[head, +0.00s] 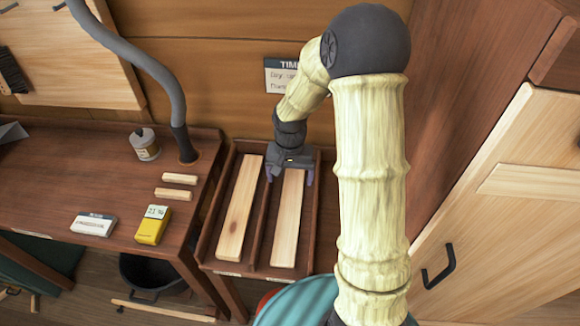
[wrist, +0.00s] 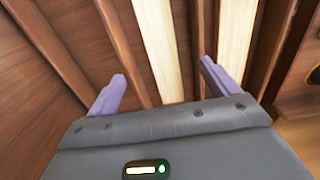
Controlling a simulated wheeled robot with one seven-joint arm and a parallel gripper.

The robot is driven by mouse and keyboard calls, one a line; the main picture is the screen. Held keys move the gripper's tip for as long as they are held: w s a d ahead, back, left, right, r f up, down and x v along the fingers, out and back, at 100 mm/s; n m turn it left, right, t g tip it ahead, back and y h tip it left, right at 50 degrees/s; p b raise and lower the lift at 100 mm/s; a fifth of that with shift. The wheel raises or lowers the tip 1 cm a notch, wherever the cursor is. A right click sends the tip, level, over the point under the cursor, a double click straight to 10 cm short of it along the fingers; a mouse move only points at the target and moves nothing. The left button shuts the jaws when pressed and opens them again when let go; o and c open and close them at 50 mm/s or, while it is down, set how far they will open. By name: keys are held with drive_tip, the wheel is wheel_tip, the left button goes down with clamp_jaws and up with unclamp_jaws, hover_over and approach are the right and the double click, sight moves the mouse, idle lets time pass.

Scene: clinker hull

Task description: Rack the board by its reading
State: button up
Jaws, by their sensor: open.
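A pale board (head: 239,208) lies lengthwise in the left channel of the wooden rack (head: 209,262). A second pale board (head: 288,215) lies in the right channel. My gripper (head: 290,178) is over the far end of the right channel, its fingers apart on either side of that board in the head view. In the wrist view my gripper (wrist: 158,85) is open with two purple fingers and nothing held; a pale board (wrist: 158,45) runs between them and another (wrist: 235,40) lies to the right. A yellow meter (head: 152,225) with a small display stands on the bench; its digits are hard to read.
The bench (head: 60,185) also holds two short wood blocks (head: 178,185), a tin (head: 145,143), a white card (head: 93,223) and a grey hose (head: 170,90). A wall sign (head: 281,76) is partly hidden by my arm. A pale door (head: 500,225) stands at the right.

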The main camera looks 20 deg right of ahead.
drive_tip(key=shift+r, duration=1.7)
drive_tip(key=s+r+n+t, duration=0.2)
drive_tip(key=s+r+n, duration=0.2)
drive_tip(key=s, duration=0.9)
drive_tip(key=shift+s+r+t+p, duration=0.25)
drive_tip(key=shift+r+t+p, duration=0.05)
drive_tip(key=shift+r, duration=0.35)
